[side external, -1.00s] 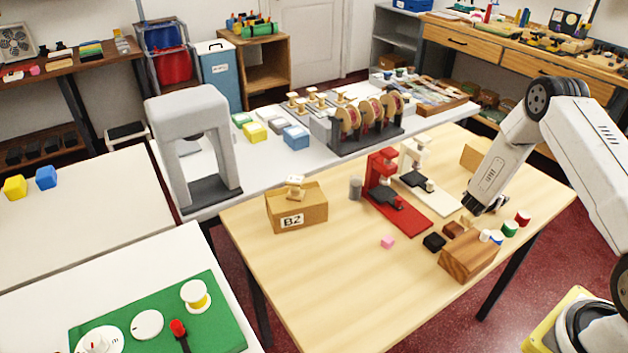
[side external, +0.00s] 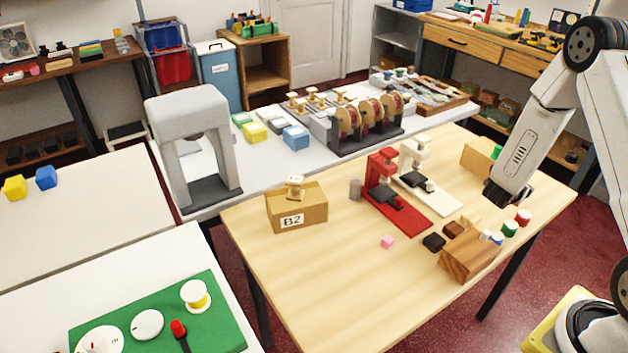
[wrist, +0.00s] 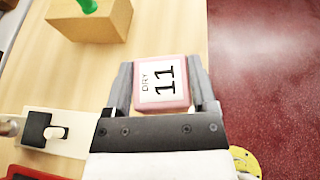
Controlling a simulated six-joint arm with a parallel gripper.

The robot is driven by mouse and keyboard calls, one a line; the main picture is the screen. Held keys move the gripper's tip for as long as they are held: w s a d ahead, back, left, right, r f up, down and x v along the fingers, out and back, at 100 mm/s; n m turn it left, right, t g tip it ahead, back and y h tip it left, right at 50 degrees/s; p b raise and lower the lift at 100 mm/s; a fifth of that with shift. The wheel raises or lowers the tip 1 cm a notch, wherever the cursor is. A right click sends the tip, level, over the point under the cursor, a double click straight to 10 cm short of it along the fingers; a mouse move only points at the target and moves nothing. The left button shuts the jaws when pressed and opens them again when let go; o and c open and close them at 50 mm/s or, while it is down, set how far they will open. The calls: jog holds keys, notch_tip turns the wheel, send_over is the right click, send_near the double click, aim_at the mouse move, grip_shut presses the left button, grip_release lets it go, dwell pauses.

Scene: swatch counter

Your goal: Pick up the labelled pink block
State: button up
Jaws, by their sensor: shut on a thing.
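The pink block (wrist: 162,84) sits between the two fingers of my gripper (wrist: 163,78) in the wrist view, with a white label reading "DRY 11" facing the camera. My gripper is shut on it. In the side view my gripper (side external: 494,197) is over the right part of the wooden table, and the block in it cannot be made out there. A smaller pink cube (side external: 387,242) lies on the table left of the black block; no label shows on it.
A tan box (side external: 478,158) with a green piece (side external: 496,152) stands behind my gripper. The red press (side external: 383,178) and white press (side external: 414,165) stand to its left. A wooden block (side external: 470,256) and several coloured caps are in front.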

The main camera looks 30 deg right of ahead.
jog(key=s+a+r, duration=0.2)
jog(key=s+a, duration=0.2)
jog(key=s, duration=0.1)
jog(key=shift+r, duration=0.4)
jog(key=shift+w, duration=0.15)
dwell(0.4)
